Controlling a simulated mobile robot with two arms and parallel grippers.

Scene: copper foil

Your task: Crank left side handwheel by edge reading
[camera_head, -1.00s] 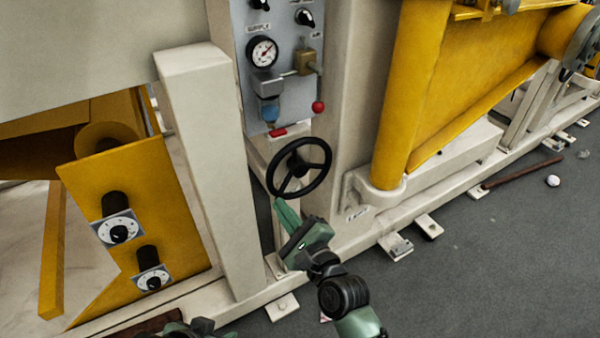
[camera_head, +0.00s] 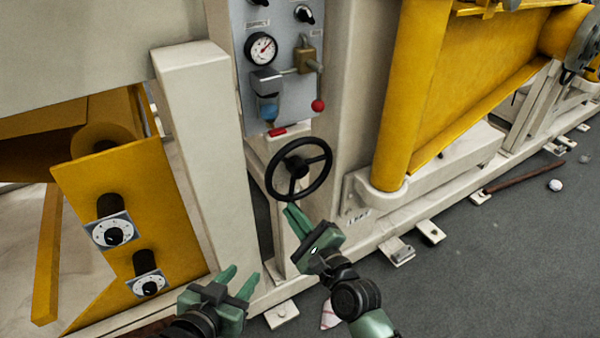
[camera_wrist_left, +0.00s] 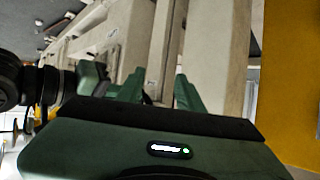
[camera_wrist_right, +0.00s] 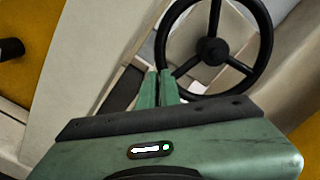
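The black handwheel (camera_head: 298,169) has a round rim, a hub and spokes. It sits on the cream machine frame below the gauge panel, and also shows in the right wrist view (camera_wrist_right: 212,51). My right gripper (camera_head: 292,214) is just below the wheel's lower rim, its two fingers close together with nothing visible between them. In the right wrist view its fingertips (camera_wrist_right: 160,72) appear beside the wheel's lower left rim; I cannot tell whether they touch it. My left gripper (camera_head: 238,276) is open and empty, low and left of the wheel. The left wrist view shows its spread fingers (camera_wrist_left: 158,88), without the wheel.
A cream post (camera_head: 203,160) stands left of the wheel. A grey panel (camera_head: 283,95) with a gauge (camera_head: 261,49) and a red knob (camera_head: 318,105) is above. A yellow plate (camera_head: 125,200) with dials is at left. Open grey floor (camera_head: 480,270) lies at right.

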